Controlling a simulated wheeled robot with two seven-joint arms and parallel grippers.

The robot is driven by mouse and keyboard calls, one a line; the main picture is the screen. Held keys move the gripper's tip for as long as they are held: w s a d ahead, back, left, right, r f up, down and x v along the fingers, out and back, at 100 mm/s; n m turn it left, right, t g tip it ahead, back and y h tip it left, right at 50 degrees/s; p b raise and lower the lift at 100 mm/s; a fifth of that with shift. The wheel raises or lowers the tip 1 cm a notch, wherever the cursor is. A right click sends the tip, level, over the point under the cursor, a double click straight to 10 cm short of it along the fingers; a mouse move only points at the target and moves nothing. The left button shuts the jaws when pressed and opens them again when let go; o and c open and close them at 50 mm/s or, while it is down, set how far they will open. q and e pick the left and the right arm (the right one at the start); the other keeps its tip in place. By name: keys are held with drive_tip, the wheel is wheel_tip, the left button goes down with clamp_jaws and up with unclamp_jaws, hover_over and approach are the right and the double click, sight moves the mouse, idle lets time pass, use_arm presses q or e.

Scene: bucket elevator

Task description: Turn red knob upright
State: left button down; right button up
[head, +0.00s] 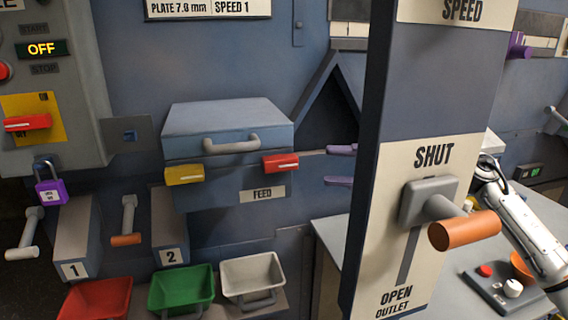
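A red knob (27,123) sits on a yellow plate (48,108) on the grey control box at the left edge. Its bar lies nearly horizontal. Small lettering on the plate is too small to read fully. My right gripper (486,168) is at the far right, partly hidden behind the SHUT/OPEN panel, far from the red knob. Its fingers do not show clearly enough to tell open from shut. My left gripper is not in view.
A purple padlock (50,185) hangs below the control box. The feed box (227,130) has yellow and red latches. An orange-handled lever (464,231) juts from the tall panel (385,270). Red, green and white bins (253,272) stand low in front.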

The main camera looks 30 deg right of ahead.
sight(297, 164)
drive_tip(key=p+x, duration=0.2)
drive_tip(key=x, duration=0.7)
drive_tip(key=shift+w+a, duration=0.15)
drive_tip(key=shift+a, duration=0.05)
clamp_jaws()
